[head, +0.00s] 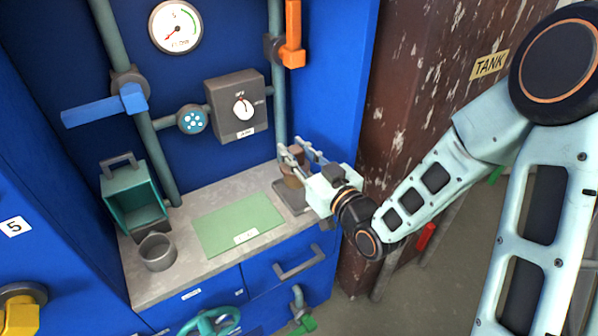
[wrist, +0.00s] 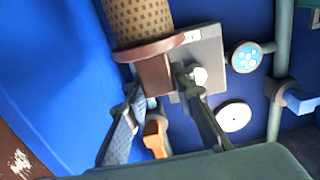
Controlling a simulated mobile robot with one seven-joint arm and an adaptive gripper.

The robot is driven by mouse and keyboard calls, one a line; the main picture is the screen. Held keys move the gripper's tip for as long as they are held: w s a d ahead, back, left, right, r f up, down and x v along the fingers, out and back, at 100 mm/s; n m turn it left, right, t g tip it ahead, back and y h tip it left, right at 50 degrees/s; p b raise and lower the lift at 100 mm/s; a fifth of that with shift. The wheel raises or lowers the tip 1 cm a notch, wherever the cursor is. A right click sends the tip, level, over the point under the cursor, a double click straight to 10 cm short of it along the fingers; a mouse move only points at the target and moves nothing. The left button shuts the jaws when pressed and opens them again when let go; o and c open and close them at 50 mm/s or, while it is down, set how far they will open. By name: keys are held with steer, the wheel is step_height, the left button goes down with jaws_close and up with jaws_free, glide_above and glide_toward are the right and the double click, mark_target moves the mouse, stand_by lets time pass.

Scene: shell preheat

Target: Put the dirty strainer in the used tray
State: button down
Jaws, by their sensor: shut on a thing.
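The dirty strainer (wrist: 140,20) has a brown mesh body, a wide brown flange and a square brown grip, seen large in the wrist view. My gripper (wrist: 157,82) is shut on the square grip, with one finger on each side. In the head view my gripper (head: 294,152) is at the right end of the counter, and the brown strainer (head: 292,168) shows partly behind its fingers. A dark grey tray (head: 283,190) lies below it, partly hidden by my gripper. I cannot tell whether the strainer touches this tray, and no label on it is readable.
A green mat (head: 230,225) with an unreadable label lies mid-counter. A grey cup (head: 157,254) and an open teal box (head: 128,180) stand at left. Pipes, an orange lever (head: 293,35) and a switch box (head: 237,105) are on the blue wall behind. A rusty tank stands at right.

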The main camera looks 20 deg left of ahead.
steer(key=shift+w+a+f+b, duration=0.1)
steer(key=shift+w+f+b, duration=0.15)
steer(key=shift+w+f, duration=0.9)
steer(key=shift+w+a+f+b, duration=0.1)
steer(key=shift+w+f+b, duration=0.25)
steer(key=shift+f, duration=1.45)
steer(key=shift+w+a+f+b, duration=0.1)
steer(key=shift+w+f+b, duration=0.1)
steer(key=shift+w+f, duration=0.95)
steer(key=shift+s+f, duration=0.3)
steer(key=shift+f, duration=0.05)
steer(key=shift+f, duration=0.15)
steer(key=c, duration=1.6)
jaws_free()
steer(key=shift+r, duration=0.2)
steer(key=v, duration=1.2)
steer(key=shift+d, duration=0.1)
